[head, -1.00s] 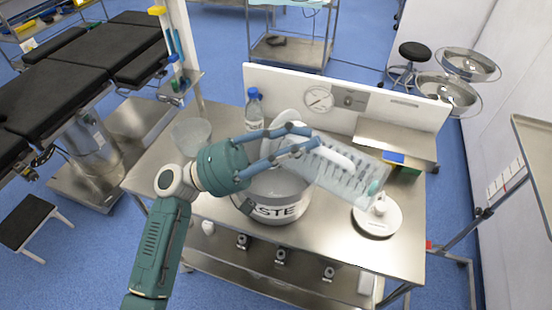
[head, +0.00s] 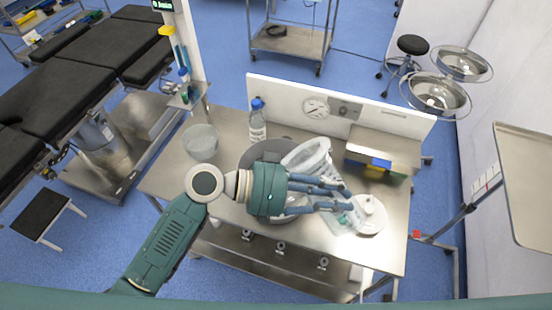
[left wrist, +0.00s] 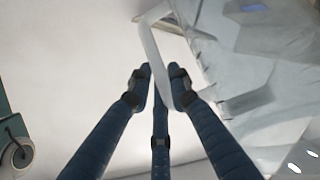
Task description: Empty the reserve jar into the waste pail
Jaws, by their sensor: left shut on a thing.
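My left gripper (head: 330,195) is shut on the pale handle of a clear jar (head: 312,165). The jar is tilted, with its wide mouth at the upper left and its body running down to the right behind my fingers. In the left wrist view, my fingers (left wrist: 160,85) close around the handle strip (left wrist: 153,55), and the clear jar wall (left wrist: 245,85) fills the right side. The grey waste pail (head: 262,152) stands on the table, partly hidden by my gripper and the jar. Its inside is mostly covered, and I cannot tell what the jar holds. My right gripper is not in view.
A clear tub (head: 200,142) stands at the table's left and a blue-capped bottle (head: 257,122) behind the pail. A white round stand (head: 371,213) is close right of the jar. A metal shelf (head: 383,150) and white back panel (head: 340,108) bound the rear.

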